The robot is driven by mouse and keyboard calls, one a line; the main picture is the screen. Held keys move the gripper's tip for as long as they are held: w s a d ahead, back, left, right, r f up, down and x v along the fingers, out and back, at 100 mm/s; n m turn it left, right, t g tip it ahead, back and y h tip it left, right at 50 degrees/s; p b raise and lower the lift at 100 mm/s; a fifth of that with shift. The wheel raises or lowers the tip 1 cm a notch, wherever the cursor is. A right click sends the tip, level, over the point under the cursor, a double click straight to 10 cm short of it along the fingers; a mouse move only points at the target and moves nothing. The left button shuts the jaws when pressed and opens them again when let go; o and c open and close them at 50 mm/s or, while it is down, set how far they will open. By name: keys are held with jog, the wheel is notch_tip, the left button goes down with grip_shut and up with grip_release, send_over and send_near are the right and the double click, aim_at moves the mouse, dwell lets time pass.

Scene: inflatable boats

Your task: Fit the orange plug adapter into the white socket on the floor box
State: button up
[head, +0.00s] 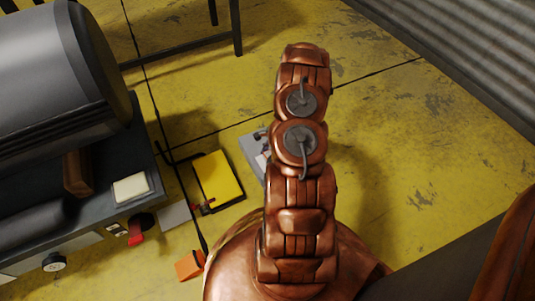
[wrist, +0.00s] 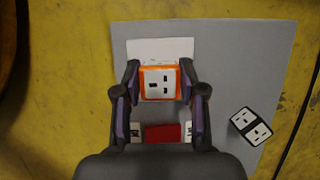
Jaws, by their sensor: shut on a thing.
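The orange plug adapter (wrist: 143,96) shows in the wrist view, its white slotted face towards the camera. My gripper (wrist: 159,88) is shut on it, one finger on each side. Below it is the grey top of the floor box (wrist: 235,60). A white panel (wrist: 160,47) on the box shows just beyond the adapter; the adapter hides part of it. I cannot tell whether the adapter touches the box. In the head view the grey floor box (head: 252,146) is mostly hidden behind my arm, and my gripper is hidden too.
A black-framed double socket (wrist: 252,126) and a red part (wrist: 163,133) show on the box. In the head view, a yellow case (head: 218,180) lies left of the box and an orange object (head: 189,265) lies nearer. A large grey machine (head: 60,65) stands left; yellow floor (head: 420,150) is clear right.

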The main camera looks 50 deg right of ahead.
jog(key=shift+f, duration=0.55)
dwell(0.4)
jog(key=o, duration=1.1)
jog(key=shift+o, duration=0.2)
jog(key=v, duration=1.2)
